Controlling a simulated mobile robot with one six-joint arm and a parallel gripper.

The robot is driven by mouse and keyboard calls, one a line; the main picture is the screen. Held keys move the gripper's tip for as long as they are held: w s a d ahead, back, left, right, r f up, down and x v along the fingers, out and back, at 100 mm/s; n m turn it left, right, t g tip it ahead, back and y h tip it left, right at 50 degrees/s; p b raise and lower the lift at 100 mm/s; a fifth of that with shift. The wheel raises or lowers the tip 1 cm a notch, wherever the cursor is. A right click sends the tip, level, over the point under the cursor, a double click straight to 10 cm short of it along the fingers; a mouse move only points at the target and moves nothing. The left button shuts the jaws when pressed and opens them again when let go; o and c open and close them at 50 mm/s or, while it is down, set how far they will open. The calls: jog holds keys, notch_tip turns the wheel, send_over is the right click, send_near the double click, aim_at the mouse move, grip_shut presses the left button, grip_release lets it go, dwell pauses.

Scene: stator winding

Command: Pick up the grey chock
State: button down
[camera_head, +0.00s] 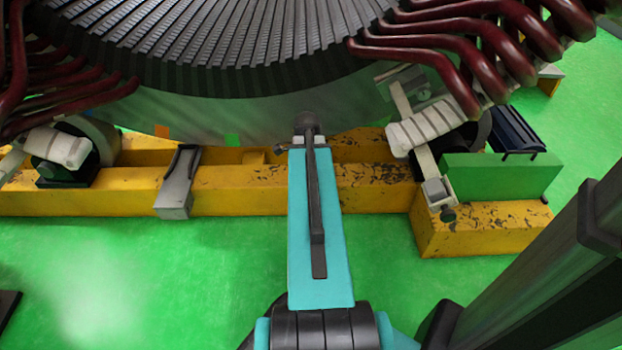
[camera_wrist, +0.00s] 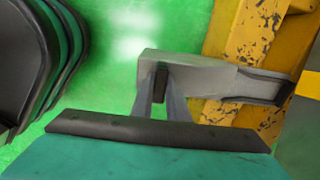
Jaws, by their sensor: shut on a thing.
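In the wrist view, my gripper (camera_wrist: 162,92) has its two grey fingers close together at the side of a grey chock (camera_wrist: 212,76) and is shut on it. The chock is a long block with a broad end over the green floor and a dark, slotted end over the yellow beam. A similar grey chock (camera_head: 175,194) lies across the yellow beam left of my arm. I cannot tell whether it is the one held.
The yellow beam (camera_head: 95,197) runs under the large round stator (camera_head: 230,105). Dark red bent bars (camera_head: 455,50) hang over it at both sides. A green box (camera_head: 500,175) stands at the right. Green floor (camera_head: 150,265) lies open at the front left.

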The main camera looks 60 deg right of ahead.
jog(key=shift+s+a, duration=0.1)
jog(key=shift+a, duration=0.3)
jog(key=shift+r, duration=0.1)
dwell(0.4)
